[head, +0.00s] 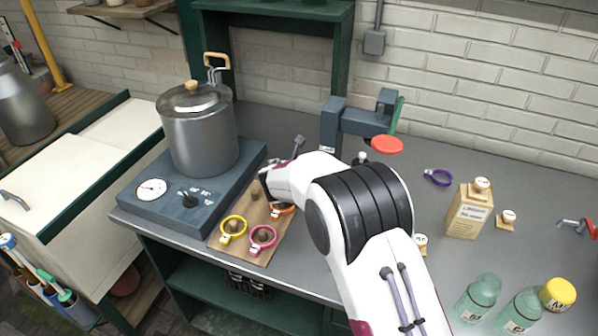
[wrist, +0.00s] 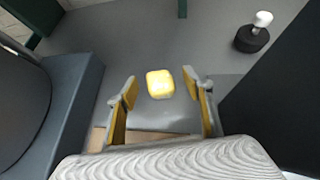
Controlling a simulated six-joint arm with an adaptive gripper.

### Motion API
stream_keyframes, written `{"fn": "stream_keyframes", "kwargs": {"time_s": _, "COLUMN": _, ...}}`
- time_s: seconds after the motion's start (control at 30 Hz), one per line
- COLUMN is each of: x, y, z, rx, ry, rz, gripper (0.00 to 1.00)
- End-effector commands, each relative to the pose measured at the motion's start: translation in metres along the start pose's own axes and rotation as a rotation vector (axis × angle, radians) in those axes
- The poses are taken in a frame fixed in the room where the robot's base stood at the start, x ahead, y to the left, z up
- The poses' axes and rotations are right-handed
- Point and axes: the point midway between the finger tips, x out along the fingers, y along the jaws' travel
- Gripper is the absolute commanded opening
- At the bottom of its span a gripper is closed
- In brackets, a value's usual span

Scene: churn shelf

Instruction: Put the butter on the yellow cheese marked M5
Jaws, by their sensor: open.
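My gripper (wrist: 163,86) is open in the wrist view, one finger on each side of a small yellow block (wrist: 160,84) that looks like the butter. The block lies on the grey worktop a little beyond the fingertips; I cannot tell whether they touch it. In the head view my arm hides the block, and the gripper's fingers are not clear. The yellow cheese (head: 558,294) is a round piece at the lower right of the head view, with a white marked label on its side, only partly readable.
Two green bottles (head: 479,297) stand just left of the cheese. A pot (head: 198,127) stands on a blue-grey heater (head: 150,208) at left, beside a wooden board (head: 222,247) with coloured rings.

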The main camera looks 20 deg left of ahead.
Motion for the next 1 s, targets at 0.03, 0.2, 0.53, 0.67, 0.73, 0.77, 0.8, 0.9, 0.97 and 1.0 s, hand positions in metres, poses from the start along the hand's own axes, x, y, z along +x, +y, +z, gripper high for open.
{"fn": "stream_keyframes", "kwargs": {"time_s": 0.03, "x": -0.0001, "y": 0.0, "z": 0.0001, "rx": 0.0, "ry": 0.0, "rz": 0.0, "gripper": 0.51}}
{"fn": "stream_keyframes", "kwargs": {"time_s": 0.2, "x": -0.0002, "y": 0.0, "z": 0.0, "rx": 0.0, "ry": 0.0, "rz": 0.0, "gripper": 0.51}}
{"fn": "stream_keyframes", "kwargs": {"time_s": 0.53, "x": -0.0004, "y": 0.0001, "z": 0.0001, "rx": 0.0, "ry": 0.0, "rz": 0.0, "gripper": 0.12}}
{"fn": "stream_keyframes", "kwargs": {"time_s": 0.67, "x": -0.0005, "y": 0.0001, "z": 0.0003, "rx": 0.0, "ry": 0.0, "rz": 0.0, "gripper": 0.06}}
{"fn": "stream_keyframes", "kwargs": {"time_s": 0.73, "x": -0.0005, "y": 0.0001, "z": 0.0003, "rx": 0.0, "ry": 0.0, "rz": 0.0, "gripper": 0.06}}
{"fn": "stream_keyframes", "kwargs": {"time_s": 0.77, "x": -0.0005, "y": 0.0001, "z": 0.0003, "rx": 0.0, "ry": 0.0, "rz": 0.0, "gripper": 0.06}}
{"fn": "stream_keyframes", "kwargs": {"time_s": 0.8, "x": -0.0005, "y": 0.0001, "z": 0.0003, "rx": 0.0, "ry": 0.0, "rz": 0.0, "gripper": 0.06}}
{"fn": "stream_keyframes", "kwargs": {"time_s": 0.9, "x": -0.0007, "y": 0.0001, "z": 0.0008, "rx": 0.0, "ry": 0.0, "rz": 0.0, "gripper": 0.06}}
{"fn": "stream_keyframes", "kwargs": {"time_s": 0.97, "x": -0.0012, "y": 0.0001, "z": 0.0016, "rx": 0.001, "ry": -0.001, "rz": 0.0, "gripper": 0.06}}
{"fn": "stream_keyframes", "kwargs": {"time_s": 1.0, "x": -0.0018, "y": 0.0001, "z": 0.0025, "rx": 0.001, "ry": -0.001, "rz": 0.0, "gripper": 0.06}}
